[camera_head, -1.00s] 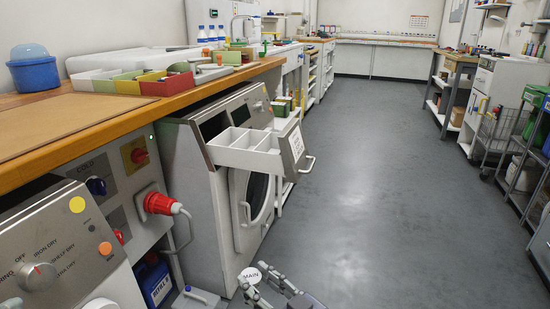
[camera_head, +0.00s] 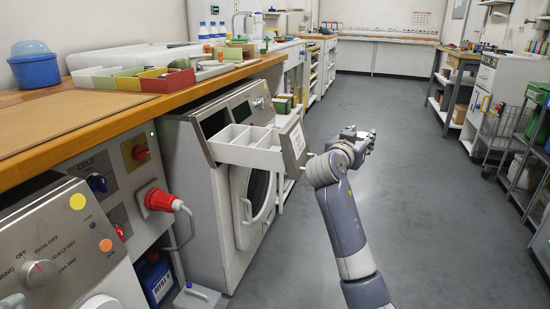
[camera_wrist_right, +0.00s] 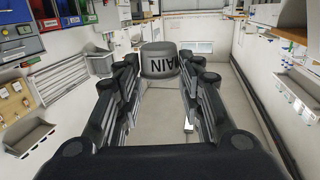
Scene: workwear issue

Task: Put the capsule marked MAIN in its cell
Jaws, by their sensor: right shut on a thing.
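The capsule marked MAIN (camera_wrist_right: 159,62) is a whitish-grey round piece with dark lettering, upside down in the right wrist view. It sits between the fingertips of my right gripper (camera_head: 366,139), which is shut on it. In the head view the hand mostly hides the capsule. The white drawer (camera_head: 240,157) of the washing machine is pulled out and has open cells divided by thin walls. My right gripper is raised to the right of the drawer's grey front (camera_head: 293,145), apart from it. My left gripper is not in view.
The washing machine (camera_head: 203,205) stands under the wooden counter (camera_head: 100,125), which holds coloured bins (camera_head: 166,84) and a blue tub (camera_head: 34,70). A red plug (camera_head: 160,200) sticks out nearer to me. The floor (camera_head: 420,210) to the right of my arm is clear.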

